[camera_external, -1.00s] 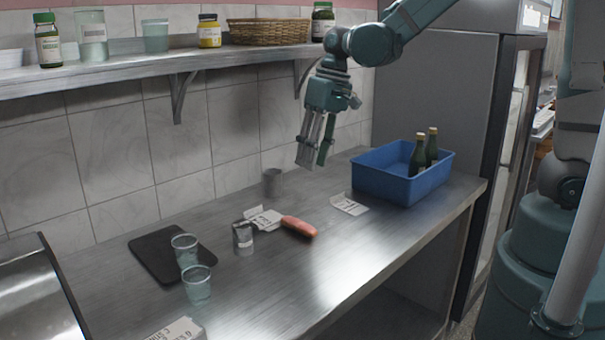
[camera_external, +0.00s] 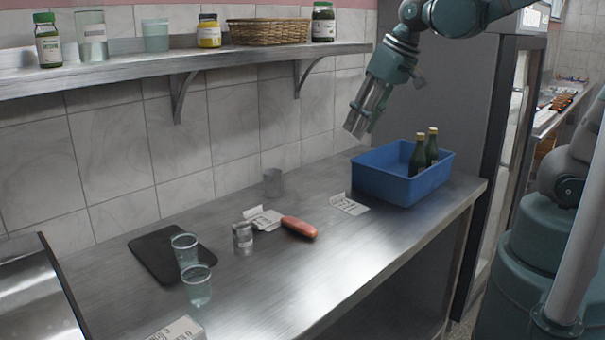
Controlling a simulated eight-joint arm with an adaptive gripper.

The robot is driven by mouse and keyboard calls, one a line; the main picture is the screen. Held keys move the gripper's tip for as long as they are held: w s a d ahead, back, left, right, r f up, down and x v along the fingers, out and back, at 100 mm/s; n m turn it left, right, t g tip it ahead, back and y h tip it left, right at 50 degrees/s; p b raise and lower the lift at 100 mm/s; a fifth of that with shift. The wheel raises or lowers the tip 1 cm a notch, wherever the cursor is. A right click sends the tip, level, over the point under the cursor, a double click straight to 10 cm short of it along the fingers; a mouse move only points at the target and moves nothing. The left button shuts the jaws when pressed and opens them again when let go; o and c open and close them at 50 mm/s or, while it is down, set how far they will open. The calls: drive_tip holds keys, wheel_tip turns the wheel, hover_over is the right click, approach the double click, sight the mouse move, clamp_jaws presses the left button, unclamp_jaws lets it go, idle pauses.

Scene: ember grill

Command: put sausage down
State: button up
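A reddish-brown sausage (camera_external: 299,228) lies on the steel counter (camera_external: 290,275), beside a white printed card (camera_external: 263,218). Nothing holds it. My gripper (camera_external: 357,130) is in the air above the back of the counter, left of and above the blue crate's rim, well apart from the sausage. Its fingers point down and to the left, and nothing shows between them. They overlap from this side, so how far apart they are is unclear.
A blue crate (camera_external: 395,190) with two green bottles stands at the right end. Small cans (camera_external: 242,235), two clear cups (camera_external: 197,287) and a black board (camera_external: 165,255) are left of the sausage. A shelf (camera_external: 240,55) with jars and a basket (camera_external: 270,32) runs along the wall.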

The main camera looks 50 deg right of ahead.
drive_tip(key=s+d+r+t+h, duration=0.1)
drive_tip(key=s+d+r+t, duration=0.1)
drive_tip(key=s+d, duration=0.3)
drive_tip(key=shift+s+d+r+t, duration=0.25)
drive_tip(key=shift+s+t, duration=0.15)
drive_tip(key=shift+s, duration=1.2)
drive_tip(key=o, duration=2)
drive_tip(key=shift+o, duration=0.2)
drive_tip(key=w+a+f+n+g+h+b, duration=0.1)
drive_tip(key=w+a+f+n+g, duration=0.1)
drive_tip(key=w+a+f+n, duration=0.3)
drive_tip(key=w+a+f+n+g+h, duration=0.1)
drive_tip(key=w+a+f+n+g, duration=0.2)
drive_tip(key=w+a+n, duration=0.4)
drive_tip(key=w+a+f+n+g+h, duration=0.1)
drive_tip(key=w+a+f+n, duration=0.1)
drive_tip(key=a+f, duration=0.4)
drive_tip(key=w+a+f+n+g+h, duration=0.1)
drive_tip(key=w+a+f+n, duration=0.2)
drive_tip(key=a+f, duration=0.3)
drive_tip(key=shift+w+f+n+h+b, duration=0.2)
drive_tip(key=shift+f+n+h+b, duration=0.25)
drive_tip(key=shift+f, duration=0.3)
